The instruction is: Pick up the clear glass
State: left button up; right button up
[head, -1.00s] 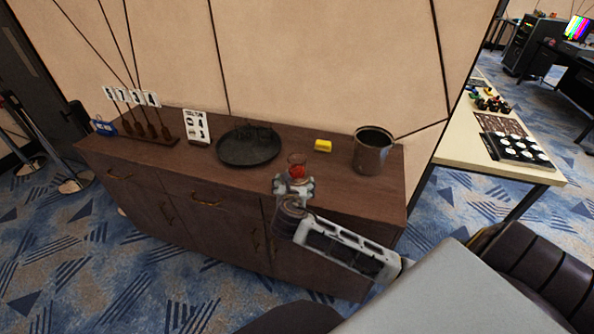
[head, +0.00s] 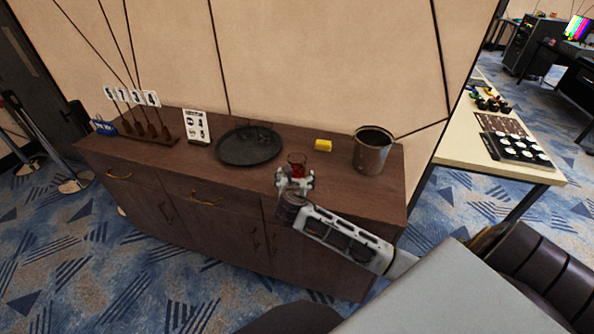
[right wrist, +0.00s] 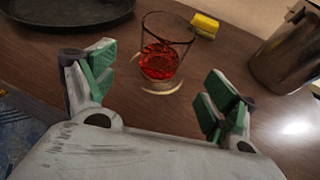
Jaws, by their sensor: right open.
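A clear glass (head: 297,164) with red liquid stands upright on the brown cabinet top near its front edge. It shows whole in the right wrist view (right wrist: 163,50), beyond the fingers and between them in the picture. My right gripper (head: 295,183) is open and empty, just in front of the glass in the head view. Its green-padded fingertips (right wrist: 163,80) are spread wide on either side, apart from the glass. My left gripper is in no view.
On the cabinet (head: 216,179), a dark round tray (head: 249,146) lies left of the glass. A yellow block (head: 323,145) and a metal bucket (head: 372,150) stand behind and right. Numbered signs stand at the far left.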

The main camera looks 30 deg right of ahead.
aim_at(296, 171)
jog(key=shift+x, duration=1.45)
jog(key=shift+w+d, duration=0.1)
jog(key=shift+w, duration=0.1)
jog(key=shift+x, duration=2.5)
jog(key=shift+r, duration=0.2)
jog(key=shift+c, duration=0.2)
jog(key=c, duration=1.2)
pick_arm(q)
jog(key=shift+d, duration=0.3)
pick_arm(e)
jog(key=shift+d, duration=0.1)
jog(key=shift+c, duration=0.6)
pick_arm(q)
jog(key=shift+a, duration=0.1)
pick_arm(e)
jog(key=shift+r, duration=0.2)
